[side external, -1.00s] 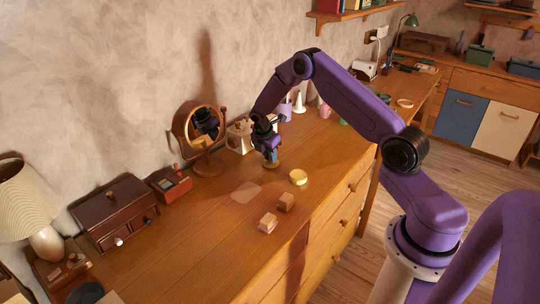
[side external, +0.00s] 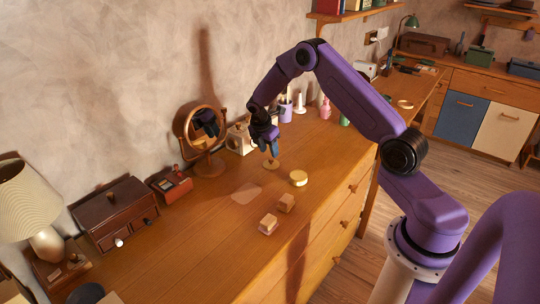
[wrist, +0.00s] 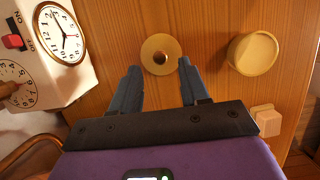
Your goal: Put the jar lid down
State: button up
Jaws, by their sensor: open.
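The jar lid (side external: 272,165) is a flat, round, pale tan disc with a dark brown knob. It lies knob up on the wooden dresser top, and the wrist view shows it whole (wrist: 149,64). My gripper (side external: 273,153) is just above the lid, pointing down. In the wrist view its two blue-grey fingers (wrist: 159,72) are apart, with nothing between them, and the lid shows beyond their tips. A round cream jar-like piece (side external: 298,178) stands beside the lid, also seen in the wrist view (wrist: 252,52).
Two small wooden blocks (side external: 286,203) (side external: 268,224) sit nearer the front edge. A pale flat patch (side external: 246,193) lies left of the lid. A round mirror (side external: 203,125) and a white clock-faced box (wrist: 50,50) stand behind.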

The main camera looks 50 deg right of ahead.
jog(key=v, duration=0.7)
jog(key=s+a+r+m+y, duration=0.1)
jog(key=s+a+r, duration=0.2)
jog(key=s+a, duration=0.3)
jog(key=s+a+r+m+t, duration=0.1)
jog(key=s+a+r, duration=0.25)
jog(key=a, duration=0.35)
jog(key=s+a+r+y, duration=0.1)
jog(key=s+a+r, duration=0.2)
jog(key=s+a, duration=0.3)
jog(key=s+a+r+m+y, duration=0.1)
jog(key=s, duration=1.1)
jog(key=s+a+r+m, duration=0.1)
jog(key=s+a+m, duration=0.1)
jog(key=s, duration=0.9)
jog(key=shift+s+r+g+y, duration=0.2)
jog(key=shift+s+g+y, duration=0.15)
jog(key=shift+g+y, duration=0.05)
